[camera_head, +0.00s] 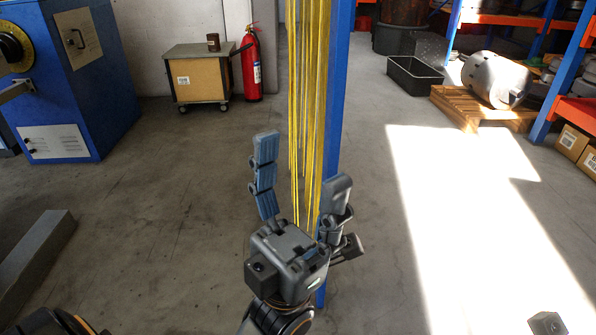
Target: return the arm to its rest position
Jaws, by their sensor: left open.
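My left gripper (302,160) is in the middle of the view, pointing up and away from me. Its two fingers, one with blue-grey pads, stand wide apart. I see nothing held between them. Behind it, yellow straps (309,70) hang beside a blue post (339,70). In the picture the straps pass between the two fingers, and none looks gripped.
A blue machine (110,75) stands at the left, near a wheeled cabinet (200,82) and a red fire extinguisher (252,72). A black crate (412,77) and a grey motor (493,80) on a pallet (470,115) are at the back right. Open floor lies between.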

